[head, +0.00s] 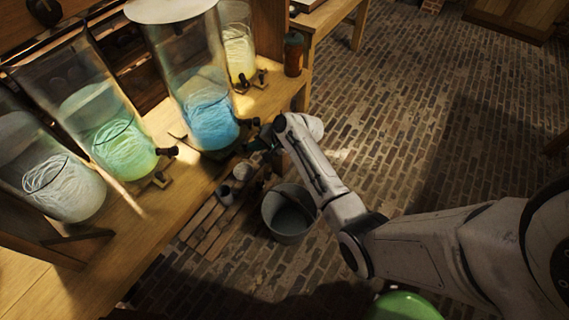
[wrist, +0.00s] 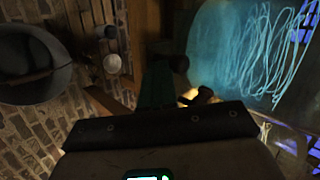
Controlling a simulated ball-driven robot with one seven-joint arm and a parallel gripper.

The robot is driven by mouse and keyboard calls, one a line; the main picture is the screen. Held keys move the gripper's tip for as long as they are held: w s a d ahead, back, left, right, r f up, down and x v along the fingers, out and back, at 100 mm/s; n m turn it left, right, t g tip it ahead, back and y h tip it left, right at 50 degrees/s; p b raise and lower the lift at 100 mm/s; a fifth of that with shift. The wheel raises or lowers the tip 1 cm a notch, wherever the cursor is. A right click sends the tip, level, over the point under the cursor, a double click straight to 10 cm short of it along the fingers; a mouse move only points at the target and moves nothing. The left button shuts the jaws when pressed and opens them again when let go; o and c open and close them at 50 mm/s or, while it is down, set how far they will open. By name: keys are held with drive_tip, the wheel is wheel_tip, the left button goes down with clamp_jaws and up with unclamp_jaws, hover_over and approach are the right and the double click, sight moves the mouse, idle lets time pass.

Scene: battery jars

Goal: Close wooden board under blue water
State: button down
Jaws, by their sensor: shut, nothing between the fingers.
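The glass jar of blue water (head: 208,108) stands on the wooden bench, with pale tangled strands inside. It fills the upper right of the wrist view (wrist: 245,55). A dark tap knob (head: 250,122) sticks out at its lower right; a round dark knob (wrist: 179,63) shows beside my fingers in the wrist view. My gripper (head: 262,143) is just right of the jar's base at the bench edge. Its teal fingers (wrist: 157,85) are shut and empty. The wooden board under the jar is dark and partly hidden, so I cannot tell its position or whether I touch it.
Jars of green (head: 122,145), white (head: 65,190) and yellow (head: 238,50) liquid stand along the bench. A metal bucket (head: 288,215) sits on the brick floor below my arm, beside a slatted wooden pallet (head: 208,228). The floor at right is mostly clear.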

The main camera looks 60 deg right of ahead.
drive_tip(key=w+b, duration=0.2)
drive_tip(key=w, duration=0.2)
drive_tip(key=w+b, duration=0.2)
drive_tip(key=w, duration=0.3)
drive_tip(key=w+b, duration=0.3)
drive_tip(key=w, duration=0.1)
drive_tip(key=shift+w+a+f, duration=0.2)
drive_tip(key=shift+w+a, duration=0.05)
drive_tip(key=shift+w+r+b, duration=0.1)
drive_tip(key=shift+w+b, duration=0.4)
drive_tip(key=shift+w, duration=0.15)
drive_tip(key=shift+w+r, duration=0.2)
drive_tip(key=shift+r, duration=0.05)
